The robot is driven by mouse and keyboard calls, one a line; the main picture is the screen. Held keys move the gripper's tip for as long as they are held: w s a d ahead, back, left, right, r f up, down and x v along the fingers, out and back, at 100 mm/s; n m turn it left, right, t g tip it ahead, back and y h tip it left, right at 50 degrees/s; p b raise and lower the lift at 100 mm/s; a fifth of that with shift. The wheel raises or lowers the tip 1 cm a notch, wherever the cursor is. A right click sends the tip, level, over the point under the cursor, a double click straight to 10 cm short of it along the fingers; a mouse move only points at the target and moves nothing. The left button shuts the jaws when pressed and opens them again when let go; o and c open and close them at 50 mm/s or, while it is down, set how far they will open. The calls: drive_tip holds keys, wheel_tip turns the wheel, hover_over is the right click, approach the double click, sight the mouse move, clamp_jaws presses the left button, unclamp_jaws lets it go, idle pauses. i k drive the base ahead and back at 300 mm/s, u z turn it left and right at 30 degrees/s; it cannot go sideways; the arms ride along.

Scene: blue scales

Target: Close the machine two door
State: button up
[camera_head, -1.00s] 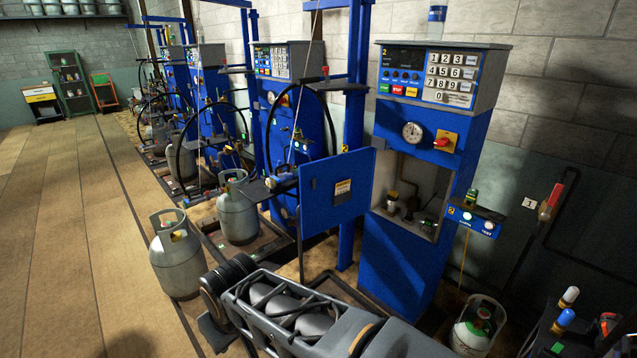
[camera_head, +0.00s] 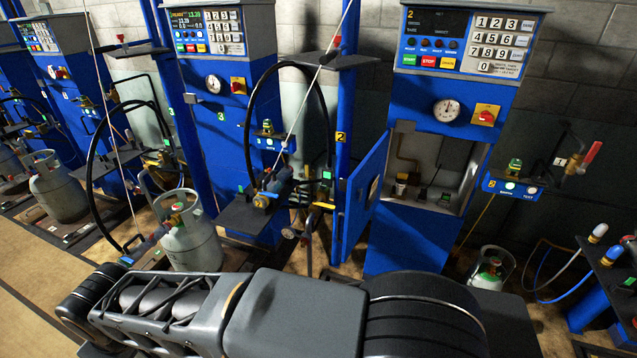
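Machine two (camera_head: 413,240) is a blue cabinet with a "2" on its dark display panel, a number keypad, a gauge and a red knob. Its blue door (camera_head: 364,196) is hinged on the left and stands open toward me, seen at a steep angle. The open compartment (camera_head: 448,163) behind it shows pipes and small fittings. A dark grey arm (camera_head: 290,312), mine, lies across the bottom of the view, in front of and below the machine. My gripper is not in view.
Machine three (camera_head: 215,128) stands to the left, with a hose loop and a platform beside it. A grey gas cylinder (camera_head: 190,240) stands before it, another cylinder (camera_head: 492,268) right of machine two. A blue bench (camera_head: 597,293) with hoses is at the far right. Open floor shows at lower left.

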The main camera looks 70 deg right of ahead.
sight(357, 215)
drive_tip(key=i, duration=0.9)
drive_tip(key=z, duration=2.75)
drive_tip(key=i, duration=0.4)
drive_tip(key=u, duration=0.3)
